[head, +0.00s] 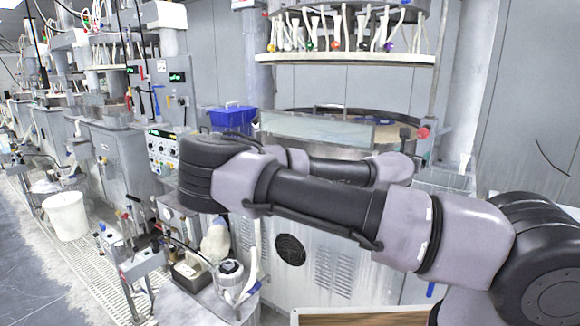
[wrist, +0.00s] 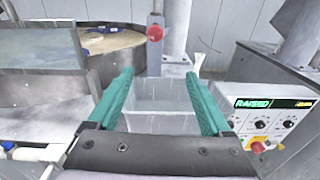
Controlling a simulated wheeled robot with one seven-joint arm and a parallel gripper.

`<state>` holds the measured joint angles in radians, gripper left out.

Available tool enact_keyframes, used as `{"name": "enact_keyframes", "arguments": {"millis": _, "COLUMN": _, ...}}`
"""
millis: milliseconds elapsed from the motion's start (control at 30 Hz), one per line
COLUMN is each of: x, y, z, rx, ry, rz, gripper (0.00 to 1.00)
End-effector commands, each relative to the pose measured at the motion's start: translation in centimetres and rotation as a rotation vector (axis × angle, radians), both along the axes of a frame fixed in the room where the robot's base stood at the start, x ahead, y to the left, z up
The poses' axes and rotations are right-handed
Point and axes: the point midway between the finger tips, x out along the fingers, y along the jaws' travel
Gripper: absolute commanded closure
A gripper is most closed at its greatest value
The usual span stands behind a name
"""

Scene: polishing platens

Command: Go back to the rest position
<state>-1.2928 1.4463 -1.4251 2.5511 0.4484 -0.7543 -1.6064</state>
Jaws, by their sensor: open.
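My gripper (wrist: 153,95) shows in the wrist view as two green fingers set wide apart, open, with nothing between them. Beyond and below the fingers is a pale grey bin (wrist: 160,115). In the head view my arm stretches across the picture from the lower right and bends back towards the polishing machine; the gripper itself is hidden there. The round platen (wrist: 112,44) lies at the upper left of the wrist view, with small blue pieces on it. It also shows in the head view (head: 393,133), partly behind a clear guard.
A red knob (wrist: 155,33) stands on a post beyond the fingers. A control panel (wrist: 268,122) marked RAISED is close on the right. In the head view, a blue crate (head: 232,119) stands left of the platen, and a white bucket (head: 66,215) is at far left beside open floor.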

Motion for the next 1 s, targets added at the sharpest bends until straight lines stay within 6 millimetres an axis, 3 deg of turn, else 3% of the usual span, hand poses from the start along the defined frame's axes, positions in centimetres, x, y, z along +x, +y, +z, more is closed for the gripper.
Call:
{"name": "enact_keyframes", "arguments": {"millis": 367, "x": -1.7, "y": -3.4, "z": -3.6, "rx": 0.242, "ry": -0.014, "rz": -0.143, "gripper": 0.17}}
{"name": "enact_keyframes", "arguments": {"millis": 700, "x": -5.4, "y": -6.3, "z": -10.0, "rx": 0.691, "ry": -0.069, "rz": -0.426, "gripper": 0.17}}
{"name": "enact_keyframes", "arguments": {"millis": 867, "x": -8.1, "y": -5.5, "z": -13.6, "rx": 1.031, "ry": -0.135, "rz": -0.655, "gripper": 0.17}}
{"name": "enact_keyframes", "arguments": {"millis": 1000, "x": -9.7, "y": -3.1, "z": -15.0, "rx": 1.314, "ry": -0.201, "rz": -0.854, "gripper": 0.17}}
